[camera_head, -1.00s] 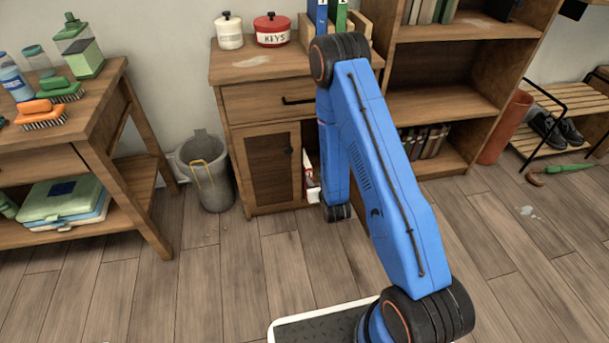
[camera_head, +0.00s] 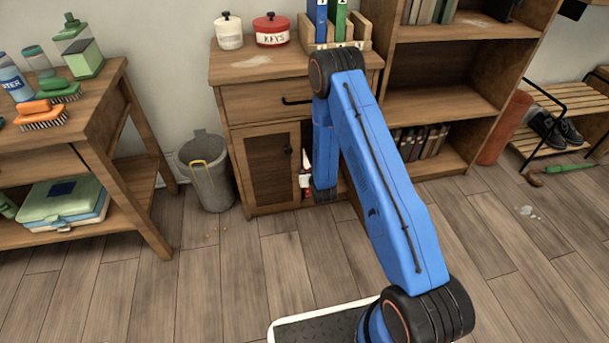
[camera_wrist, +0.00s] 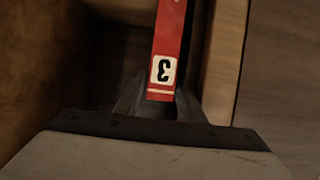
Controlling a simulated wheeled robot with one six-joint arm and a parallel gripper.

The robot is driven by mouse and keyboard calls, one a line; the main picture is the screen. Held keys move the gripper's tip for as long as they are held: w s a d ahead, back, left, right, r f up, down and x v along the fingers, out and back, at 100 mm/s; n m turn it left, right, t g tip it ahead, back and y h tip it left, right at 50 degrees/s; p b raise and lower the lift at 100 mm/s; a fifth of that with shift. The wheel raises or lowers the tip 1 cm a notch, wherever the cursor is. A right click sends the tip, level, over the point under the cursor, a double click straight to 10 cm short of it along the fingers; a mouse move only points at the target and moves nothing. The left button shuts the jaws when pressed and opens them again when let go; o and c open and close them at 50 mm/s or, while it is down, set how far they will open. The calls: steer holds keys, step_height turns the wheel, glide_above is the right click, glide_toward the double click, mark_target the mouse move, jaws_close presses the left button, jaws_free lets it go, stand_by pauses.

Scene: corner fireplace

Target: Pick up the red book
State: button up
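The red book (camera_wrist: 169,40) stands on edge in the wrist view, with a pale label bearing a black "3" that appears upside down. My gripper (camera_wrist: 163,100) has one finger on each side of the book's near end. The fingers are very close to its sides; whether they press on it is too dark to tell. In the head view, a red and white item (camera_head: 306,178) shows in the cabinet's lower opening, just left of my forearm. My forearm hides the gripper and most of that opening in this view.
The wooden cabinet (camera_head: 266,160) has a closed door left of the opening and a drawer above. A grey bin (camera_head: 207,185) stands to its left, and a bookshelf (camera_head: 440,105) to its right. A dark wooden wall (camera_wrist: 40,70) and a lighter panel (camera_wrist: 226,60) flank the book.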

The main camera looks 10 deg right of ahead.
steer(key=shift+x, duration=1.4)
jaws_close()
steer(key=shift+r, duration=0.15)
